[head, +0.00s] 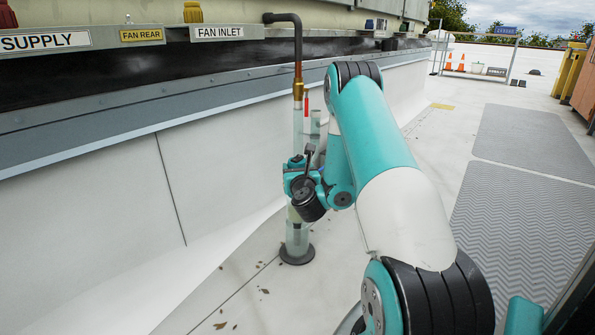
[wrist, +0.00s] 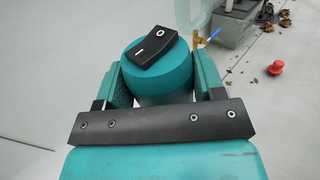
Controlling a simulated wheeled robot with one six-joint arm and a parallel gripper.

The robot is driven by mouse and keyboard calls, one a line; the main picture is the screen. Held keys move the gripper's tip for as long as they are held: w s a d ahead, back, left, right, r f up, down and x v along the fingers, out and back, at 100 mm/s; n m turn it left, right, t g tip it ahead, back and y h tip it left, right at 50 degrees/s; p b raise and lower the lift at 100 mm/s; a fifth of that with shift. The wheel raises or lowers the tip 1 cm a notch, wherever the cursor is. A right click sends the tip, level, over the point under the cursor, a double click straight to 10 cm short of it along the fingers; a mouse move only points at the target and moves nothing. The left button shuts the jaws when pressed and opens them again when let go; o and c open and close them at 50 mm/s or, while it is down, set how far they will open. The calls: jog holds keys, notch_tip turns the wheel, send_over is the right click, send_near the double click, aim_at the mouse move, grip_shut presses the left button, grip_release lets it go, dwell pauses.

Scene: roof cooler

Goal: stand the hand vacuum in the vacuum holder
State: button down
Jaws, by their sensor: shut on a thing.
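My gripper (wrist: 157,85) is shut on a teal, round-topped body with a black rocker switch marked I and O, which I take to be the hand vacuum (wrist: 150,84). One finger is on each side of it, and its lower part is hidden behind the gripper's bar. In the head view my gripper (head: 298,172) is in front of a clear upright pipe; the hand vacuum cannot be made out clearly there. I cannot identify the vacuum holder in either view.
The clear pipe (head: 297,238) stands on a dark round base on the pale roof, below a copper pipe (head: 298,70). The wrist view shows a brass valve (wrist: 203,41) with a blue handle and a red knob (wrist: 276,68). Grey mats (head: 530,140) lie right, with open floor nearby.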

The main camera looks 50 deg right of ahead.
jog(key=shift+f+b, duration=0.8)
jog(key=shift+f, duration=0.05)
jog(key=shift+c, duration=1.3)
grip_release()
jog(key=shift+o, duration=0.6)
jog(key=shift+a+f, duration=0.1)
